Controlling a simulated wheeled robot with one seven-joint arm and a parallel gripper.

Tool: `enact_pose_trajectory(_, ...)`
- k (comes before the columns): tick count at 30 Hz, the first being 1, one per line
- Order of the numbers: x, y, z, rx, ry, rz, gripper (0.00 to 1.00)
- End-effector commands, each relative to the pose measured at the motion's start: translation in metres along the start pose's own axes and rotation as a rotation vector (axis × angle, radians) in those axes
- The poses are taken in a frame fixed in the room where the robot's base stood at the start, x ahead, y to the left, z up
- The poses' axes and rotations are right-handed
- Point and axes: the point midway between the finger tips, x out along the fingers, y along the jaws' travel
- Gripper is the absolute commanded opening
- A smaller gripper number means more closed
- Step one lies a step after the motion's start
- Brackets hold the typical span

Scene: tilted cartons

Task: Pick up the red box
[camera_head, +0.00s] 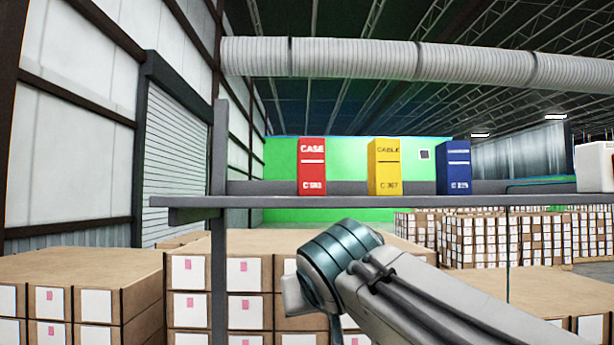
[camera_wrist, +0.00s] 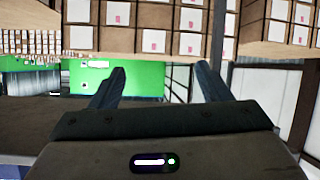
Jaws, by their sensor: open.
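The red box (camera_head: 312,166) stands upright on a grey shelf (camera_head: 370,200) in the head view, with white lettering on its front. It is the leftmost of three coloured boxes. My gripper (camera_wrist: 160,84) shows in the wrist view with its two dark fingers spread apart and nothing between them. I cannot make out the red box in the wrist view. In the head view my arm is below the shelf, lower than the red box and apart from it; my gripper's fingers are hidden there.
A yellow box (camera_head: 384,166) and a blue box (camera_head: 454,167) stand to the right of the red box, with gaps between. A white box (camera_head: 595,166) is at the shelf's right end. A grey post (camera_head: 219,250) stands at left. Stacked cartons (camera_head: 80,290) fill the floor behind.

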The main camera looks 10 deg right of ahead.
Motion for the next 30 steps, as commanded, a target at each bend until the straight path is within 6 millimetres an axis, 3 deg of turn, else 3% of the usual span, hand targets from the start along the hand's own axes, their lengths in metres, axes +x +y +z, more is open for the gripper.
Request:
enact_pose_trajectory(1, -0.016, 0.001, -0.037, 0.014, 0.074, -0.002, 0.71)
enact_pose_trajectory(3, -0.036, 0.005, -0.077, 0.036, 0.166, 0.004, 0.71)
enact_pose_trajectory(6, -0.064, 0.012, -0.125, 0.072, 0.284, 0.01, 0.71)
enact_pose_trajectory(9, -0.088, 0.019, -0.159, 0.104, 0.373, 0.013, 0.71)
enact_pose_trajectory(13, -0.109, 0.026, -0.185, 0.134, 0.445, 0.015, 0.71)
enact_pose_trajectory(17, -0.113, 0.029, -0.198, 0.145, 0.472, 0.016, 0.71)
enact_pose_trajectory(30, -0.048, 0.033, -0.232, 0.145, 0.472, 0.016, 0.71)
